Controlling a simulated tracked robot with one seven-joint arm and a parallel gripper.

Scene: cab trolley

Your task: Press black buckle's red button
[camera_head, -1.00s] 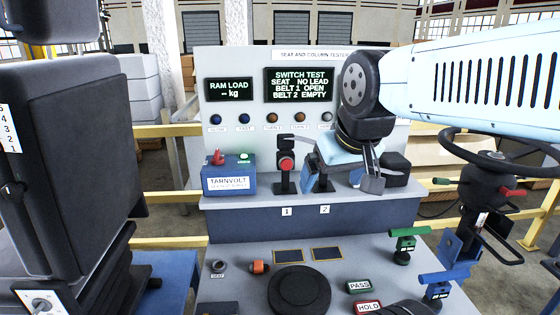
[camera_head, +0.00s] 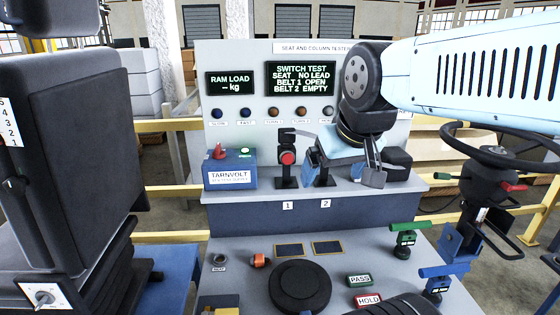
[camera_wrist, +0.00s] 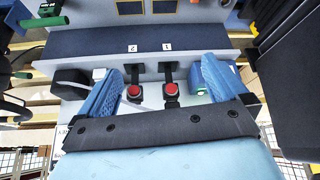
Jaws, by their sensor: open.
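Black buckle 1 (camera_head: 286,172) stands upright on the console ledge above label 1, its round red button (camera_head: 287,157) facing forward. Buckle 2 (camera_head: 323,181), above label 2, is largely hidden behind my gripper in the head view. My gripper (camera_head: 342,172) is open and empty, pointing down in front of the ledge's right part. In the wrist view, buckle 2's red button (camera_wrist: 134,91) and buckle 1's red button (camera_wrist: 171,89) both show between the blue fingers of my gripper (camera_wrist: 163,80). Neither finger visibly touches a button; the depth gap is unclear.
A blue Tarnvolt box (camera_head: 230,170) with a red knob stands left of buckle 1. A black block (camera_head: 397,163) sits right of my gripper. The steering wheel (camera_head: 500,160) is at far right, the black seat (camera_head: 75,160) at left. A display (camera_head: 300,78) reads BELT 1 OPEN, BELT 2 EMPTY.

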